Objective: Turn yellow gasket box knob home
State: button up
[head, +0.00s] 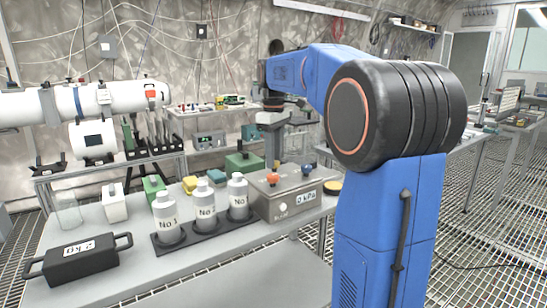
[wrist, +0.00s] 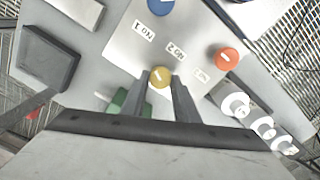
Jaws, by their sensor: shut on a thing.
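The gasket box (head: 290,208) is a grey metal case on the bench, with a "0 kPa" label on its front. Its pale top panel (wrist: 130,45) fills the upper middle of the wrist view. The yellow knob (wrist: 160,77) sits between my gripper's fingers (wrist: 161,84), which are shut on it. A short pale mark crosses the knob's top at a slant. A blue knob (wrist: 160,5) and an orange knob (wrist: 228,58) stand apart from the fingers.
Several white labelled bottles (head: 204,203) stand in a black rack left of the box. A black 2 kg weight (head: 78,259) lies at the front left. A green box (head: 243,163) is behind the gasket box. The bench front (head: 120,285) is clear.

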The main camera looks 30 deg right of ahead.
jog(key=m, duration=0.7)
jog(key=shift+d, duration=0.1)
jog(key=m, duration=0.6)
jog(key=shift+m, duration=0.4)
jog(key=m, duration=0.4)
jog(key=shift+d, duration=0.1)
jog(key=shift+m, duration=1.8)
jog(key=shift+s+m, duration=0.1)
jog(key=shift+m, duration=0.2)
jog(key=o, duration=1.1)
jog(key=shift+c, duration=0.2)
notch_tip(320, 180, up, 18)
jog(key=shift+f, duration=0.25)
